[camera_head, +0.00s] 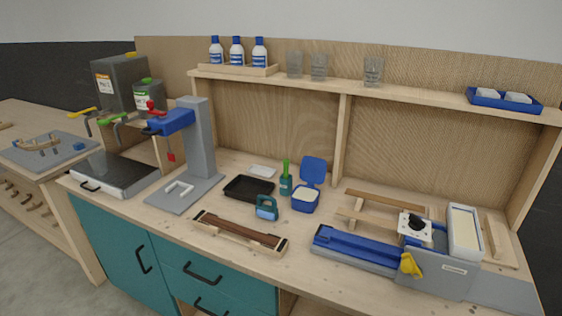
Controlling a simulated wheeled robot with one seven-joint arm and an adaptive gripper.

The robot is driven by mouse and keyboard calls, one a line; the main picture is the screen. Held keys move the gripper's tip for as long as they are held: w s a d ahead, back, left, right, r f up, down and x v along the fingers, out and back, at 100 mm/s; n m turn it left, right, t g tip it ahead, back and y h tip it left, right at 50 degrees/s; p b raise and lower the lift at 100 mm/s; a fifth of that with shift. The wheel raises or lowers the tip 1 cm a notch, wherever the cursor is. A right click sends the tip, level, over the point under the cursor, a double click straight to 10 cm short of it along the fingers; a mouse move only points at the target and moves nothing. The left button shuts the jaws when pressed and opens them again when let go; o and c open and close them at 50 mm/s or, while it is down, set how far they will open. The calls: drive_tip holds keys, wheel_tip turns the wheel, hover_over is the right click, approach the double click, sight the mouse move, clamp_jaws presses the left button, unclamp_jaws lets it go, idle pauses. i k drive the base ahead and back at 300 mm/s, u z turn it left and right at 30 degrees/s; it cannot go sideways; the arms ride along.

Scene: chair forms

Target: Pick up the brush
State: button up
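What looks most like the brush (286,178) is a small upright item with a bright green handle and a darker teal lower part. It stands on the wooden bench, just left of an open blue box (306,202) with pale contents. It is too small to tell whether its bristles show or whether it sits in a holder. My gripper is not in view.
A black tray (249,188) and a teal handled object (266,208) stand close by on its left. A wooden rack (240,232) lies in front. A grey column with a blue head (197,140) rises left; a blue-grey machine (430,262) fills the right. A shelf (420,99) runs behind.

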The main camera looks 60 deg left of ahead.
sight(286, 163)
drive_tip(key=k, duration=0.3)
drive_tip(key=u, duration=0.75)
